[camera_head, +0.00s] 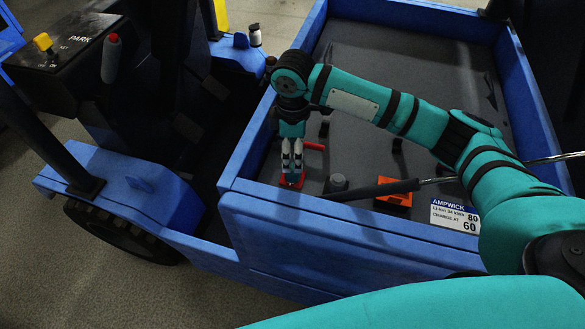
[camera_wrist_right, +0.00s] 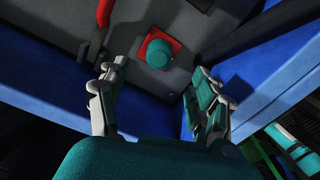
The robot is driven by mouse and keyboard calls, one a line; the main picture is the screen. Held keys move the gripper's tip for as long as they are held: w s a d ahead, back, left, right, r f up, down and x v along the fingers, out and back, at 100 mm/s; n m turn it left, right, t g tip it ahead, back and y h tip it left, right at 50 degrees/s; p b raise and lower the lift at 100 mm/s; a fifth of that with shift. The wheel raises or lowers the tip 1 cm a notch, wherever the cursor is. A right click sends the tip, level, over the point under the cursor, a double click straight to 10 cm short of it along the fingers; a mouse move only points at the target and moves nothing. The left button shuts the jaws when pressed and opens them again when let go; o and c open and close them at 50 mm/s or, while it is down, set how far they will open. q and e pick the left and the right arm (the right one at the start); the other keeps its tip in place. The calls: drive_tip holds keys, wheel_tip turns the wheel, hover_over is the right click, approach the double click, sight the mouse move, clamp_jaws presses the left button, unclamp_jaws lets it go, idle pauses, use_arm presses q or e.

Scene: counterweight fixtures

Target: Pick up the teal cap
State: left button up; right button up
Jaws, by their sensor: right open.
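The teal cap (camera_wrist_right: 159,52) is a small round piece on a red square base (camera_wrist_right: 148,36) in the right wrist view. My right gripper (camera_wrist_right: 158,78) is open, with its fingers spread to either side, and the cap lies beyond the fingertips, roughly centred between them. I see no contact. In the head view my right gripper (camera_head: 291,178) points down inside the near left corner of the cart bed. It hides the cap there; some red of the base (camera_head: 299,183) shows beside the fingertips. My left gripper is not in view.
Blue bed walls (camera_head: 320,208) stand close to the gripper. A red bar (camera_head: 313,146), a grey knob (camera_head: 338,183) and an orange block (camera_head: 394,194) are nearby. A dark rod (camera_head: 375,190) crosses the near side. The far bed floor (camera_head: 405,65) is mostly clear.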

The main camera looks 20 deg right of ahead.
sight(292, 168)
wheel_tip(292, 168, down, 2)
drive_tip(key=shift+s+f, duration=0.1)
drive_tip(key=shift+f+p, duration=0.3)
drive_tip(key=shift+f, duration=0.05)
wheel_tip(292, 168, down, 4)
drive_tip(key=shift+a+r+p, duration=0.1)
drive_tip(key=shift+r+p, duration=0.05)
drive_tip(key=shift+p, duration=0.3)
drive_tip(key=shift+f, duration=0.4)
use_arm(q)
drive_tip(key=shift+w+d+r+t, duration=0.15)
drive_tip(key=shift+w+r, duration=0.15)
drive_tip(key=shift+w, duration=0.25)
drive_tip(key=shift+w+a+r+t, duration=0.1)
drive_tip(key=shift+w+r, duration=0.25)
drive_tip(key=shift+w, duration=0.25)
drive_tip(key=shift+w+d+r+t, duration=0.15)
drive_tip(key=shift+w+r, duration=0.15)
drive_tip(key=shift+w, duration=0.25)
use_arm(e)
drive_tip(key=c, duration=0.8)
